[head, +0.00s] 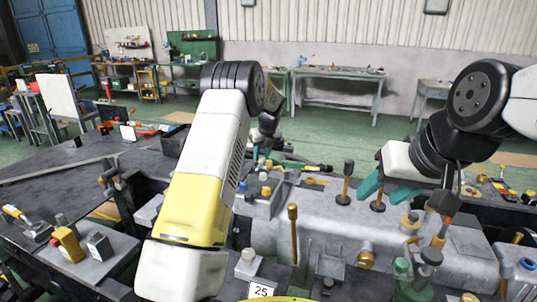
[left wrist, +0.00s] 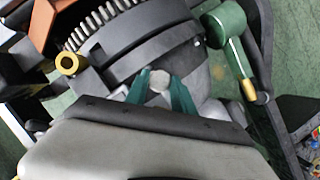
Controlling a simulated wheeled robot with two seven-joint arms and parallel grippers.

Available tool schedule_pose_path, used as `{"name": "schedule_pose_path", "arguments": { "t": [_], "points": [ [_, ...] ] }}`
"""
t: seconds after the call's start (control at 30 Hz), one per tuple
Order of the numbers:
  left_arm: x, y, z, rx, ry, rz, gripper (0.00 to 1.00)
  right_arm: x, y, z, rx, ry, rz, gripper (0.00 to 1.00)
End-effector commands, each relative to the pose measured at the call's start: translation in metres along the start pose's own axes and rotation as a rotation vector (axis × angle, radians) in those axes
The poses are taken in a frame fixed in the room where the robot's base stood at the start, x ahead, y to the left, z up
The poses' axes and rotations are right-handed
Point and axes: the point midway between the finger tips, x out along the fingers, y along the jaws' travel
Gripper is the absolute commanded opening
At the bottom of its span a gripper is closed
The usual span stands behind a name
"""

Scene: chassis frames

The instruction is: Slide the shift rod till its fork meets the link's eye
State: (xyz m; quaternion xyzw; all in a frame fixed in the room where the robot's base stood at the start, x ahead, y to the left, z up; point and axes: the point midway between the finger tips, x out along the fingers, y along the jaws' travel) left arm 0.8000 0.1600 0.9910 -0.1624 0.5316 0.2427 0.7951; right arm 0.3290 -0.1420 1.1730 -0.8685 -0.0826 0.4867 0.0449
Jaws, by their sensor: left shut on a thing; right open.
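In the left wrist view, the two teal fingers of my left gripper (left wrist: 162,94) are shut on a pale grey round end, which I take to be the shift rod (left wrist: 160,79). The rest of the rod is hidden, and I cannot make out its fork. A yellow ring (left wrist: 68,63), possibly the link's eye, is apart from the fingers at the left. My right gripper (head: 387,190), with teal fingers spread, is open and empty above the grey housing (head: 335,213).
A green lever (left wrist: 234,45) with a yellow end is right of the left fingers. In the head view several upright knobs and levers, including an orange-handled one (head: 293,230), crowd the housing. A plate marked 25 (head: 261,290) is in front. Workbenches (head: 338,77) stand far behind.

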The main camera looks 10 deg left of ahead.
Motion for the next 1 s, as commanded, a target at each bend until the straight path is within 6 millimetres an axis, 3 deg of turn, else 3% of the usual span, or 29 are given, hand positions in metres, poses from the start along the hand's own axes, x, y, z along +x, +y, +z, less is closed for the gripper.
{"name": "schedule_pose_path", "arguments": {
  "t": [0.17, 0.43, 0.77, 0.8, 0.9, 1.0],
  "points": [
    [-0.003, -0.006, -0.005, 0.002, 0.002, -0.001, 0.0, 0.0, 0.0, 0.0, 0.0, 0.0, 0.0, 0.5],
    [-0.015, -0.039, -0.036, 0.003, 0.001, 0.0, 0.0, 0.0, 0.0, 0.0, 0.0, 0.0, 0.0, 0.5],
    [-0.016, -0.043, -0.039, 0.0, -0.001, 0.0, 0.0, 0.0, 0.0, 0.0, 0.0, 0.0, 0.0, 0.5],
    [-0.016, -0.043, -0.039, 0.0, -0.001, 0.0, 0.34, 0.0, 0.0, 0.0, 0.0, 0.0, 0.0, 0.5],
    [-0.016, -0.043, -0.039, 0.0, -0.001, 0.0, 0.52, 0.0, 0.0, 0.0, 0.0, 0.0, 0.0, 0.5],
    [-0.016, -0.043, -0.039, 0.0, -0.001, 0.0, 0.52, 0.0, 0.0, 0.0, 0.0, 0.0, 0.0, 0.5]
  ]
}}
